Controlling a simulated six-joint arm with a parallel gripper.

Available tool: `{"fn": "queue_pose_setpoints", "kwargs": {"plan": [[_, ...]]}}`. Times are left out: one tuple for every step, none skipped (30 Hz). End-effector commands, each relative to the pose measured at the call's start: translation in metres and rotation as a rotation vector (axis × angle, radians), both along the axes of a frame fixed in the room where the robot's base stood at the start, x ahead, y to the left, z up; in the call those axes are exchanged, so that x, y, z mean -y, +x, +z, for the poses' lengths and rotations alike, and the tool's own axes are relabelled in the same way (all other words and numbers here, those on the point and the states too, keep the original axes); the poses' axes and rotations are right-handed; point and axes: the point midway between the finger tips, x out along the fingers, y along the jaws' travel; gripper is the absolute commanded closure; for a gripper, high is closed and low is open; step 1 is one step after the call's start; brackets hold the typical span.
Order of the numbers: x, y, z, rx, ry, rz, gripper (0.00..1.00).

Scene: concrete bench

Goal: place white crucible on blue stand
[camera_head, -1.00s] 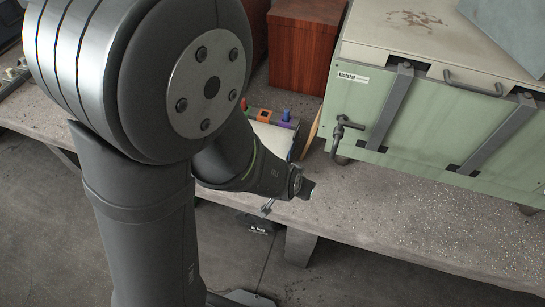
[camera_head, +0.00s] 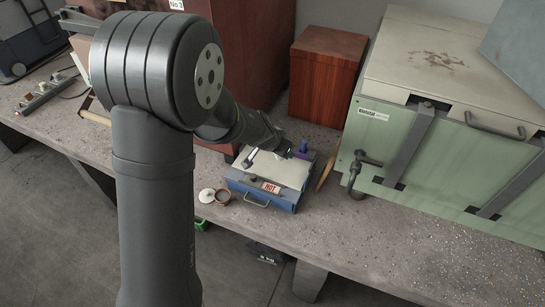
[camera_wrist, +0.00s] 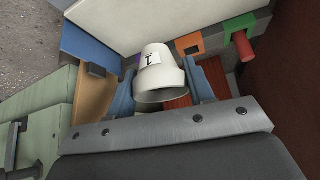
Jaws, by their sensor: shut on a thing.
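In the head view my gripper (camera_head: 284,150) is over the back right of a blue box (camera_head: 281,201) with a pale top, a front handle and a red HOT label. A purple-blue block (camera_head: 302,147) stands beside the gripper there. I cannot tell whether the box or the block is the blue stand.
A green furnace-like cabinet (camera_head: 397,148) stands at the right and a red-brown wooden box (camera_head: 325,82) behind. A small brown pot (camera_head: 222,196) and a white lid (camera_head: 206,195) lie left of the blue box. Orange (camera_wrist: 189,43) and green (camera_wrist: 239,24) blocks show in the wrist view.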

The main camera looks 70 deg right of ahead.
Motion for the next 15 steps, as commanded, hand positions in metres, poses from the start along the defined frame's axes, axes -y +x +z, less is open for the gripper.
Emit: {"fn": "queue_pose_setpoints", "kwargs": {"plan": [[0.003,0.010,-0.007,-0.001,0.002,0.005,0.74],[0.005,0.015,-0.010,-0.002,0.001,0.005,0.74],[0.008,0.021,-0.013,0.000,0.000,0.002,0.74],[0.009,0.024,-0.016,-0.001,0.000,0.003,0.74],[0.010,0.027,-0.017,0.000,0.001,0.002,0.74],[0.011,0.030,-0.019,0.000,0.000,0.002,0.74],[0.012,0.031,-0.020,0.000,-0.001,0.001,0.74],[0.013,0.032,-0.021,0.001,-0.001,0.001,0.74],[0.013,0.033,-0.023,0.000,-0.001,0.000,0.74],[0.013,0.033,-0.025,-0.001,0.000,0.001,0.74],[0.013,0.033,-0.028,-0.001,0.001,-0.001,0.74],[0.012,0.033,-0.034,-0.001,0.002,0.000,0.74],[0.012,0.033,-0.038,-0.001,0.002,0.000,0.74],[0.012,0.033,-0.043,0.000,0.003,0.001,0.74],[0.012,0.033,-0.048,0.000,0.003,0.002,0.74]]}}
